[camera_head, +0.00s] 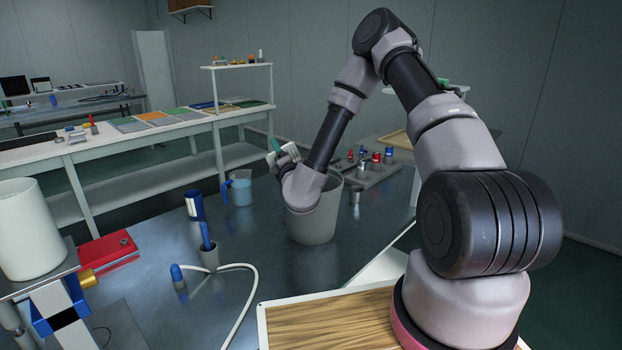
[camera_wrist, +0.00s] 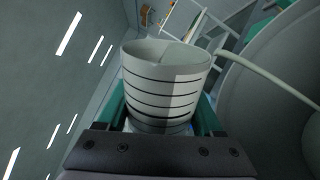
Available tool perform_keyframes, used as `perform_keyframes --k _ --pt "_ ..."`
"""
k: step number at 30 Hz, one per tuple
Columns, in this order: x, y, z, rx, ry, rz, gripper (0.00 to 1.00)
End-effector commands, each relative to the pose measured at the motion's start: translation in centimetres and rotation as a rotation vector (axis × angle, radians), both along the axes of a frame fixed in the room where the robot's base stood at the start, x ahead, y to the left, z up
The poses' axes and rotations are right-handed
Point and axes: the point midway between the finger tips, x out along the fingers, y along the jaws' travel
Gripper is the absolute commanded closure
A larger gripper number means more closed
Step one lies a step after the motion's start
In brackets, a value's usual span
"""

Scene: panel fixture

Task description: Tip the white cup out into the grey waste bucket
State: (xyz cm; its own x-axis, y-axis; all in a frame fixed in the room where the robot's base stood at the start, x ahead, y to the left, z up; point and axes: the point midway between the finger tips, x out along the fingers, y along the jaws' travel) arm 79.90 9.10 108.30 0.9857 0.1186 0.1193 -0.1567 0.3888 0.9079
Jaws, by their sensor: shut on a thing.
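The white cup (camera_wrist: 166,84) with dark rings fills the middle of the wrist view, held between the green fingers of my gripper (camera_wrist: 163,108). The ceiling lights lie to the left in that view, so the cup appears tilted well over on its side. Its rim faces away from the wrist; whether anything is inside is unclear. In the head view my gripper (camera_head: 279,151) is at the upper left rim of the grey waste bucket (camera_head: 312,226), partly hidden by my wrist. A large grey curved surface at the right of the wrist view looks like the bucket (camera_wrist: 293,65).
A white hose (camera_head: 250,290) curves in front. A tray of small items (camera_head: 375,172) lies behind right.

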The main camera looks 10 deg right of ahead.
Motion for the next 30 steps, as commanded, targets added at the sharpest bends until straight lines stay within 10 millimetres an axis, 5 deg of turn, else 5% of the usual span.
perform_keyframes --k 30 --pt "0.02 -0.15 -0.32 0.073 0.006 -0.001 1.00"
